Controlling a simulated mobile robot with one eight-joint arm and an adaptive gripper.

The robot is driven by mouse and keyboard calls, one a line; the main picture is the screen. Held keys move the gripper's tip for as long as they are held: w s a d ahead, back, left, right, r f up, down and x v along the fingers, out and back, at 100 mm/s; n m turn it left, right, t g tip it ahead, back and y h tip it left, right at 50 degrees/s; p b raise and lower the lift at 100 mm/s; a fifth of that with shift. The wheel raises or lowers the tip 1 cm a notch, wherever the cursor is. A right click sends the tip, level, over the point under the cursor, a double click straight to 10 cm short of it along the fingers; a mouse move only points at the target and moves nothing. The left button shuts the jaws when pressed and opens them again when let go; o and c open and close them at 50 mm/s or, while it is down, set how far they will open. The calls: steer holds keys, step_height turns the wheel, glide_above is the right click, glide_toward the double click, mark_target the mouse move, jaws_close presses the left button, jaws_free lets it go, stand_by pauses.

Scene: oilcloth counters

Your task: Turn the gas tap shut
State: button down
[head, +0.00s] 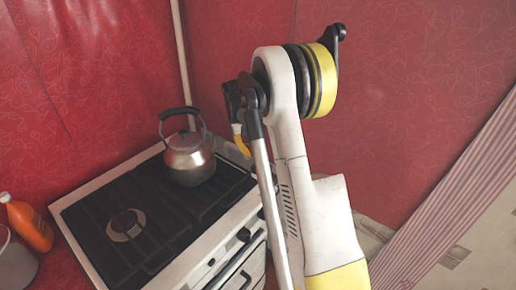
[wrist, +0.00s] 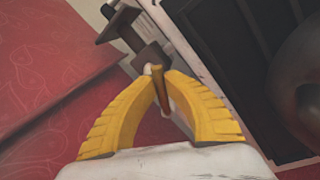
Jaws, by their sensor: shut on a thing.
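The gas tap (wrist: 149,55) shows in the wrist view as a dark brown body at upper middle, on a pale pipe. Its narrow orange-brown lever (wrist: 159,92) points down the picture, between my yellow fingers. My gripper (wrist: 156,76) is shut on this lever, with a fingertip on each side. Whether the lever lies along or across the pipe is hard to tell. In the head view my arm hides the tap, and only a bit of a yellow finger (head: 241,143) shows beside the kettle.
A stove (head: 150,262) with black grates stands at left, with a metal kettle (head: 190,160) on its back part. An orange bottle (head: 30,226) and a pot (head: 14,262) stand at the far left. A pale pipe (head: 182,60) runs up the red wall.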

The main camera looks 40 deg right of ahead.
steer(key=shift+w+a+m+g+y+p, duration=0.2)
steer(key=shift+w+a+m+p, duration=0.3)
steer(key=shift+m, duration=0.95)
steer(key=shift+w+a+m+g+y+p, duration=0.2)
steer(key=shift+w+a+m+p, duration=0.35)
steer(key=shift+m, duration=0.95)
steer(key=shift+w+a+m+g+y+p, duration=0.1)
steer(key=shift+w+a+m+g+p, duration=0.4)
steer(key=shift+m, duration=0.95)
steer(key=shift+a, duration=0.15)
steer(key=c, duration=1.4)
jaws_free()
steer(key=shift+f, duration=0.1)
steer(key=v, duration=1.2)
steer(key=shift+s, duration=0.15)
